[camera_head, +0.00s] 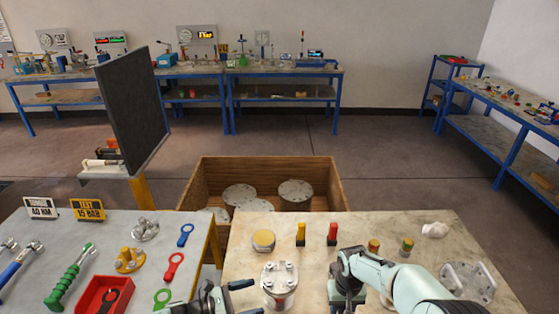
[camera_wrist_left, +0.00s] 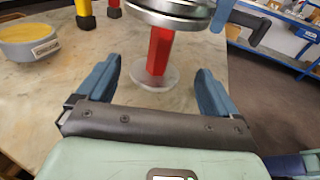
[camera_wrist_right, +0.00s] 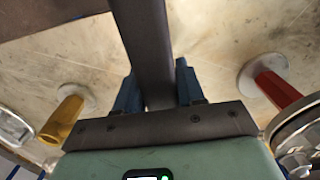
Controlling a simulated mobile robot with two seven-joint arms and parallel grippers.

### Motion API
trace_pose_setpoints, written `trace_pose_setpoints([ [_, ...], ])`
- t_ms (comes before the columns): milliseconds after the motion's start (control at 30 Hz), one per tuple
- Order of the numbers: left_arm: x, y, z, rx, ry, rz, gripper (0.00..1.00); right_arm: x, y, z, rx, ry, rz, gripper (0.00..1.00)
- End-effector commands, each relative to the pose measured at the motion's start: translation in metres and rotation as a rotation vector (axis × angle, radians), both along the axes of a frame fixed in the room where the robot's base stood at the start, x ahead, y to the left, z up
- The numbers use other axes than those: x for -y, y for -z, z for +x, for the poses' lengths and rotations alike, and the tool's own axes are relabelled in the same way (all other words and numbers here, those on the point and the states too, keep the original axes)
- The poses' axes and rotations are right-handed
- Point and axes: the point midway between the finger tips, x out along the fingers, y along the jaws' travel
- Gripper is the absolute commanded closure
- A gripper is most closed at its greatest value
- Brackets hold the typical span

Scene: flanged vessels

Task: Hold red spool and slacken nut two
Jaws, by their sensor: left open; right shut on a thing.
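The red spool (camera_head: 281,302) stands upright under a round metal flange (camera_head: 279,274) with nuts on top. In the left wrist view the red spool (camera_wrist_left: 159,50) rises from a clear round base. My left gripper (camera_head: 245,298) is open, its fingers apart on either side of the spool, with gaps to it. My right gripper (camera_wrist_right: 155,88) is shut on a dark grey bar (camera_wrist_right: 148,40), probably a tool handle; its far end is out of view. The red spool (camera_wrist_right: 278,90) is at the right there. I cannot tell which nut is number two.
A yellow spool (camera_wrist_right: 65,118) stands left in the right wrist view. Yellow and red posts (camera_head: 332,233) and a yellow-topped tin (camera_head: 264,240) stand behind the vessel. A wooden crate (camera_head: 262,168) is beyond the table. Tools, including a green-handled one (camera_head: 70,278), lie on the left table.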

Motion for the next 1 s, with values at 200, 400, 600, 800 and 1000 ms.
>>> trace_pose_setpoints([
  [200,0.031,0.003,0.011,0.0,0.002,-0.002,0.06,0.0,0.001,0.0,0.001,0.0,0.0,0.98],
  [400,0.056,0.006,0.02,0.001,0.001,-0.001,0.06,0.0,0.004,-0.002,-0.001,0.0,0.0,0.98],
  [600,0.072,0.008,0.026,0.001,0.001,-0.001,0.06,0.0,0.006,-0.003,-0.003,0.0,0.0,0.98],
  [800,0.078,0.008,0.028,0.001,0.0,0.0,0.06,0.0,0.007,-0.003,-0.003,0.0,0.0,0.98],
  [1000,0.078,0.008,0.029,0.001,0.0,0.0,0.06,0.0,0.007,-0.003,-0.003,0.0,0.0,0.98],
])
